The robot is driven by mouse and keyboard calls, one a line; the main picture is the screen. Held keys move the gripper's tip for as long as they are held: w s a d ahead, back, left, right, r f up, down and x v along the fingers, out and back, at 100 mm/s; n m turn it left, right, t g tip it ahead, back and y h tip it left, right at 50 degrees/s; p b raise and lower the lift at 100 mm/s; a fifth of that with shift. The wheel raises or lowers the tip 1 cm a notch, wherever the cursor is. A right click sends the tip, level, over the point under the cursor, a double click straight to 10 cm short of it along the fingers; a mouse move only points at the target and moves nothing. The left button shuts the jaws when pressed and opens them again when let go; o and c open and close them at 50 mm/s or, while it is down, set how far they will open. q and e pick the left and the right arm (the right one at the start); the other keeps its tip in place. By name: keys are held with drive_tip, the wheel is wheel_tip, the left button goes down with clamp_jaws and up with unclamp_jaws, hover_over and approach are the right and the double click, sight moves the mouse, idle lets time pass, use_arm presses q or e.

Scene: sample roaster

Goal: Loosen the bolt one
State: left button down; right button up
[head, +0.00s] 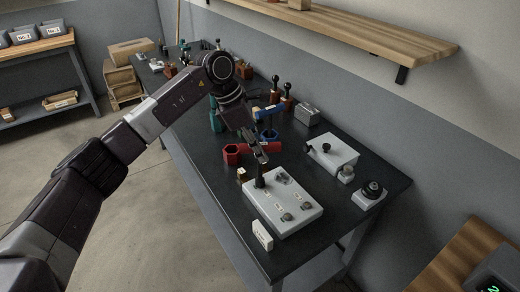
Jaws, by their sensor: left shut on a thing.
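A pale grey plate (270,214) lies on the dark bench, with small labels and several bolt-like fittings on top. Two grey fittings sit near its front edge, one at the left (286,217) and one at the right (306,205). Another fitting (282,178) is at its back. I cannot tell which is bolt one. My left gripper (260,158) points down over the plate's back left corner. It is shut on a dark upright tool (260,181), whose lower end meets the plate there. What is under the tool is hidden. My right gripper is not in view.
A small white card (262,235) stands at the plate's left front. A grey box with a black knob (332,158) and a round black knob unit (372,190) are to the right.

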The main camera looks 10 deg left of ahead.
use_arm(q)
drive_tip(key=n+t, duration=0.1)
drive_tip(key=n, duration=0.2)
drive_tip(key=n+t+y, duration=0.1)
drive_tip(key=n, duration=0.2)
drive_tip(key=shift+n, duration=0.4)
drive_tip(key=n+t+y, duration=0.1)
drive_tip(key=n, duration=0.2)
drive_tip(key=shift+n, duration=0.3)
drive_tip(key=n+y, duration=0.2)
drive_tip(key=n, duration=0.1)
drive_tip(key=shift+n, duration=0.4)
drive_tip(key=n, duration=0.2)
drive_tip(key=n+y, duration=0.1)
drive_tip(key=n, duration=0.1)
drive_tip(key=shift+d+y, duration=0.1)
drive_tip(key=shift+y, duration=0.2)
drive_tip(key=n+y, duration=0.1)
drive_tip(key=n, duration=0.2)
drive_tip(key=shift+n+g, duration=0.3)
drive_tip(key=shift+n, duration=0.1)
drive_tip(key=n+g+y, duration=0.1)
drive_tip(key=n, duration=0.2)
drive_tip(key=n+g+y, duration=0.1)
drive_tip(key=n, duration=0.3)
drive_tip(key=shift+w, duration=0.1)
drive_tip(key=shift+m, duration=0.8)
drive_tip(key=shift+r, duration=0.1)
